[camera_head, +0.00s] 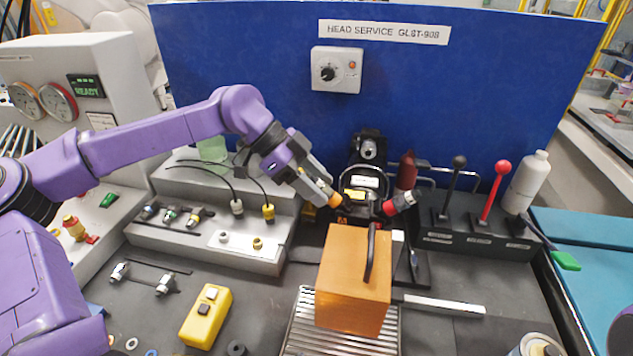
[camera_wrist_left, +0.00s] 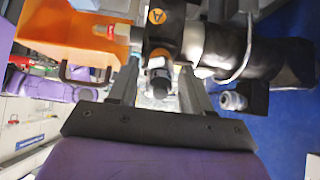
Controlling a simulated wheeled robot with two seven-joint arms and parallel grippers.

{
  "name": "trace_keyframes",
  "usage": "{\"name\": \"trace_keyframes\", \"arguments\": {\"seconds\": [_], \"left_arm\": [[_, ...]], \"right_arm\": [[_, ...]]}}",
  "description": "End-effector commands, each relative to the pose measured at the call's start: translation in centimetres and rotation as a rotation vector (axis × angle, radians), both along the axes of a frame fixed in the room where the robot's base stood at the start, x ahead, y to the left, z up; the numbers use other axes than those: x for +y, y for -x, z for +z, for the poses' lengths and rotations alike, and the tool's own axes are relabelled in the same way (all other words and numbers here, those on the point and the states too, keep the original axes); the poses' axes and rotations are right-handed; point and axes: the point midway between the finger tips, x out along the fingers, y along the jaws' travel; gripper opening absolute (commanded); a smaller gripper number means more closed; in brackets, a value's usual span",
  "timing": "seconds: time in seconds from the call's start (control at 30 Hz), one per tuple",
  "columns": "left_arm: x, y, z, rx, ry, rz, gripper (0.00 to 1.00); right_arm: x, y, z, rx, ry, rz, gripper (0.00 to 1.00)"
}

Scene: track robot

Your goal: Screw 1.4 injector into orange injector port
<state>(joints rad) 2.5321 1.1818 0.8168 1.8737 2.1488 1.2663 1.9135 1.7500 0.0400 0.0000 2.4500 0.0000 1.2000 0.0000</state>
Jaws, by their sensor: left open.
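My left gripper (camera_head: 322,192) reaches in from the left to the front of the black machine head (camera_head: 366,178), with its fingers beside a small orange part (camera_head: 335,201). In the left wrist view the gripper (camera_wrist_left: 158,98) is open. A dark, ringed cylindrical fitting (camera_wrist_left: 158,72) stands between its fingers, below an orange "A" label (camera_wrist_left: 157,16); I cannot tell whether the fingers touch it or whether it is the 1.4 injector. Several small injectors, one of them dark-tipped (camera_head: 194,217), lie on the grey stepped rack (camera_head: 215,239). My right gripper is not in view.
An orange box (camera_head: 352,283) with a black handle stands on a grate in front of the machine. A red-ended connector (camera_head: 401,201) juts out at its right. Levers (camera_head: 495,185) stand right.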

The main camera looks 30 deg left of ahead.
Motion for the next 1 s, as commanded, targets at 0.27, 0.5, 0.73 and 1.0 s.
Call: {"name": "trace_keyframes", "arguments": {"seconds": [0.27,0.5,0.73,1.0], "left_arm": [[0.0,0.0,0.3,0.297,0.076,0.308,0.49],[0.0,-0.1,0.3,0.644,0.166,0.667,0.49],[0.0,0.0,0.0,0.718,0.186,0.742,0.49],[0.0,0.0,0.1,0.716,0.185,0.740,0.49]], "right_arm": [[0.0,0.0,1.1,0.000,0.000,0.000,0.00],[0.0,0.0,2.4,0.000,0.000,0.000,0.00],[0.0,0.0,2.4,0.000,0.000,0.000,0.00],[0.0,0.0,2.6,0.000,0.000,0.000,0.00]]}}
